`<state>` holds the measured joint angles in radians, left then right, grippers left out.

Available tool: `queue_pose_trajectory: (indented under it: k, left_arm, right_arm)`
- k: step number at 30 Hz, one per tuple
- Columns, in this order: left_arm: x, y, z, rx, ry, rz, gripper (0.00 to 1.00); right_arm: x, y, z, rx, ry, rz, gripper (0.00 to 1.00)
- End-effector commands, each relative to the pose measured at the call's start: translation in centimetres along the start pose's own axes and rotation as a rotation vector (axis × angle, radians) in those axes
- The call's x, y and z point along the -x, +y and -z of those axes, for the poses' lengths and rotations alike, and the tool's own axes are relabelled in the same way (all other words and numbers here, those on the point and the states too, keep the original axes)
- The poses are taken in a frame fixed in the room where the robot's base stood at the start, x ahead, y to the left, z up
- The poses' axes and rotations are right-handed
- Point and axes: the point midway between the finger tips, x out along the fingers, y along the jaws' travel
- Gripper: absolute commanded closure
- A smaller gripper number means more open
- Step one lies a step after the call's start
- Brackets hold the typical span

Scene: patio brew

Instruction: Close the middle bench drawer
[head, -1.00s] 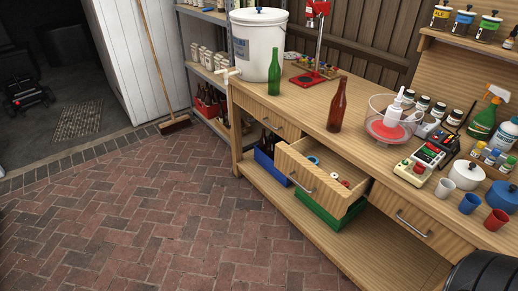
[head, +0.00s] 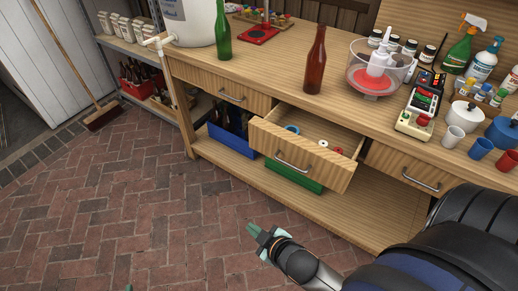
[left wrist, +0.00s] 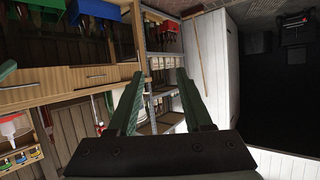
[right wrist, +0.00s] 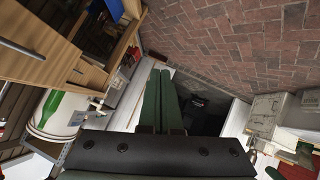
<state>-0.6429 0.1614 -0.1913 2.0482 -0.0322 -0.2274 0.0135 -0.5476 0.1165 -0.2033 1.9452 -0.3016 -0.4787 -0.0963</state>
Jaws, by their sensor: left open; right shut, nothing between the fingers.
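The middle bench drawer (head: 264,139) stands pulled out from the workbench, its open top showing small rings and other bits inside. Its metal handle (head: 291,163) is on the wooden front. My right gripper (head: 252,229) is shut and empty, in front of and below the drawer front, over the brick floor and apart from the drawer. Its closed green fingers also show in the right wrist view (right wrist: 158,75). My left gripper (left wrist: 157,75) is open and empty in the left wrist view. Only a small green tip at the bottom edge of the head view may belong to it.
The left drawer (head: 235,95) and right drawer (head: 405,168) are shut. A green crate (head: 293,174) and a blue crate (head: 232,139) sit on the lower shelf. A brown bottle (head: 316,62) and a green bottle (head: 223,35) stand on the benchtop.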

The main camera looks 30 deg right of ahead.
Motion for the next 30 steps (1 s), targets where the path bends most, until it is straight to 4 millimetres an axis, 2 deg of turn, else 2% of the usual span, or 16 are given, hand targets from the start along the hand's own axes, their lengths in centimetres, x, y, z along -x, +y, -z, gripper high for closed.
queue_pose_trajectory:
  k: [1, 5, 9, 13, 18, 24, 30]
  left_arm:
    - [-1.5, -0.1, -0.5, -0.025, 0.088, 0.000, 0.50]
    - [-2.3, 0.0, 2.5, -0.087, 0.302, -0.001, 0.50]
    - [-1.7, 0.5, 5.4, -0.151, 0.529, -0.006, 0.50]
    - [-0.2, 1.2, 7.4, -0.203, 0.710, -0.012, 0.50]
    - [1.8, 1.9, 9.1, -0.247, 0.867, -0.018, 0.50]
    - [3.0, 2.3, 10.0, -0.265, 0.932, -0.021, 0.50]
    - [3.3, 2.4, 10.4, -0.270, 0.950, -0.022, 0.50]
  right_arm:
    - [-2.9, 0.2, -1.0, 0.094, 0.021, -0.054, 1.00]
    - [-6.2, 2.6, -0.2, 0.332, 0.040, -0.207, 1.00]
    - [-8.6, 5.5, 1.1, 0.564, 0.035, -0.396, 1.00]
    - [-9.4, 7.9, 2.5, 0.730, 0.012, -0.568, 1.00]
    - [-9.2, 10.0, 4.0, 0.859, -0.028, -0.730, 1.00]
    - [-8.9, 11.2, 5.0, 0.909, -0.049, -0.798, 1.00]
    - [-10.7, 13.0, 5.9, 0.912, -0.049, -0.803, 1.00]
